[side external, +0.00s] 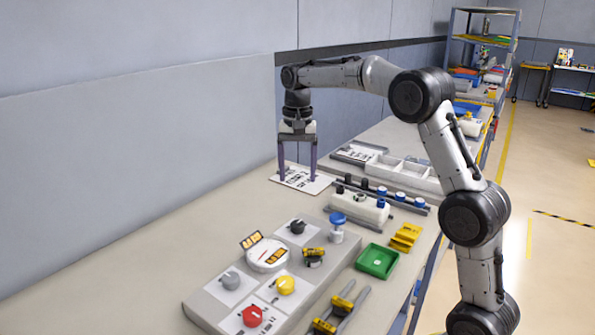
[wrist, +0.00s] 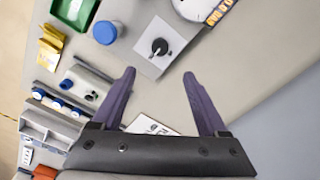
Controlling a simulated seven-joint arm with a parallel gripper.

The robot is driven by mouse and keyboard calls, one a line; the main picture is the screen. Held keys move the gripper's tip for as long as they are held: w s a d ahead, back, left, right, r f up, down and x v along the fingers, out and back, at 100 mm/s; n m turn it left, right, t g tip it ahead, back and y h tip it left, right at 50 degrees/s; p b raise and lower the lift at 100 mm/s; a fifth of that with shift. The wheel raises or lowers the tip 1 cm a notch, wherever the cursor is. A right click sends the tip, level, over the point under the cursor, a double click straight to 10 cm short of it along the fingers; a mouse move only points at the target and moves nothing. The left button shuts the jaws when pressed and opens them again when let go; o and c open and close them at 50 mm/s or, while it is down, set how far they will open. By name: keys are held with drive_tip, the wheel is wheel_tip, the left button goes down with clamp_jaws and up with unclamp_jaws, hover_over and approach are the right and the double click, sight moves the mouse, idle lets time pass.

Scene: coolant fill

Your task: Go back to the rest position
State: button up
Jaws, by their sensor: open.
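My gripper (side external: 297,172) hangs pointing down over the far part of the bench, above a white printed card (side external: 300,180). Its two purple fingers are spread apart with nothing between them. In the wrist view my gripper (wrist: 158,75) is also open and empty, and the card (wrist: 150,126) shows partly between the fingers. I cannot tell exactly how high the fingertips are above the card.
A grey panel (side external: 205,299) with several coloured knobs stands in front. Nearby are a blue-capped bottle (side external: 337,227), a green tray (side external: 377,261), yellow blocks (side external: 405,237) and a white block with a filler neck (side external: 357,209). A wall runs along the left. A compartment tray (side external: 402,171) lies behind.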

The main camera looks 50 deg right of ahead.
drive_tip(key=s+a+r+n+t, duration=0.3)
drive_tip(key=s+a+r, duration=0.6)
drive_tip(key=s+r, duration=0.3)
drive_tip(key=s+a+f+n+t, duration=0.2)
drive_tip(key=s+f+n, duration=0.6)
drive_tip(key=s+f, duration=0.5)
drive_tip(key=s+a, duration=0.1)
drive_tip(key=s, duration=0.3)
drive_tip(key=shift+a+f+t, duration=0.2)
drive_tip(key=shift+a+t, duration=0.1)
drive_tip(key=shift+n, duration=0.3)
